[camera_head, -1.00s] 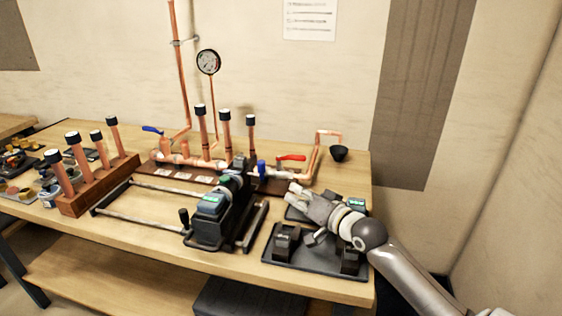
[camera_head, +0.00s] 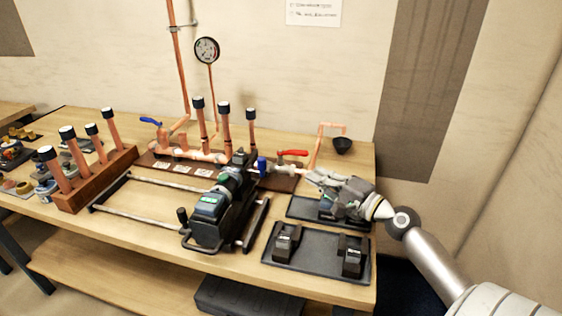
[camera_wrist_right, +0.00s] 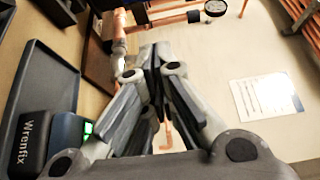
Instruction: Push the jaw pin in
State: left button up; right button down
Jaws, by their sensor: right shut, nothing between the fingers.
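A dark pressing tool (camera_head: 222,202) with a small lit green screen lies on the bench, its jaw end toward the copper manifold (camera_head: 190,152). I cannot make out the jaw pin on it at this size. My right gripper (camera_head: 313,177) is shut and empty, to the right of the tool's jaw end and apart from it. It hovers by the rear black tray (camera_head: 300,209), partly hiding that tray. In the right wrist view the fingers (camera_wrist_right: 155,62) are together with nothing between them. My left gripper is out of view.
A front black tray (camera_head: 317,268) holds two dark blocks. A wooden rack (camera_head: 100,185) of capped copper pipes stands at left. A red valve handle (camera_head: 292,153) and a black cup (camera_head: 342,145) are near my right gripper. Metal rails (camera_head: 150,218) lie left of the tool.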

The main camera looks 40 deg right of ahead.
jog(key=w+a+p, duration=0.4)
jog(key=w, duration=0.6)
jog(key=shift+a+p, duration=0.4)
jog(key=shift+w+a+p, duration=0.35)
jog(key=shift+w+a, duration=0.65)
jog(key=shift+w, duration=0.2)
